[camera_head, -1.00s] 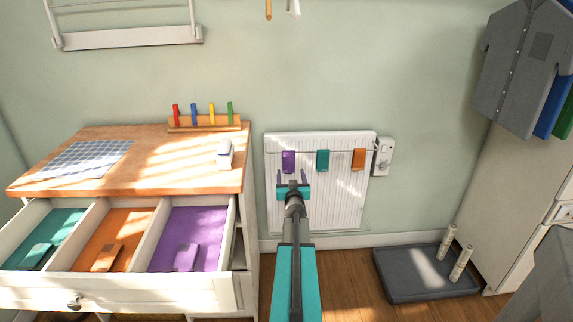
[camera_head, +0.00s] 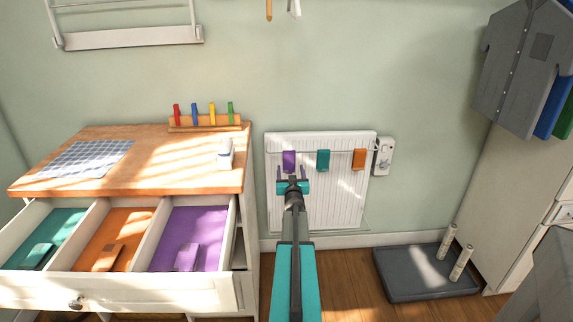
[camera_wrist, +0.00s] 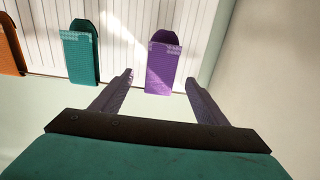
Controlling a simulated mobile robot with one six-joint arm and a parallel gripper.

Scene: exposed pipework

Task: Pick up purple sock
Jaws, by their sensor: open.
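A purple sock (camera_head: 289,158) hangs on the white radiator (camera_head: 345,190), leftmost in a row with a teal sock (camera_head: 323,158) and an orange sock (camera_head: 359,158). My gripper (camera_head: 291,172) is open and empty just in front of the purple sock in the head view. In the wrist view the purple sock (camera_wrist: 161,68) shows beyond and between the two spread fingers of my gripper (camera_wrist: 159,77). The teal sock (camera_wrist: 80,56) hangs to its left there. I cannot tell the exact gap between the fingertips and the purple sock.
An open drawer (camera_head: 150,284) at left has teal, orange and purple compartments, each with a folded piece of like colour. A wooden top (camera_head: 185,175) above it holds a white object and coloured pegs. A grey tray (camera_head: 405,285) lies on the floor at right.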

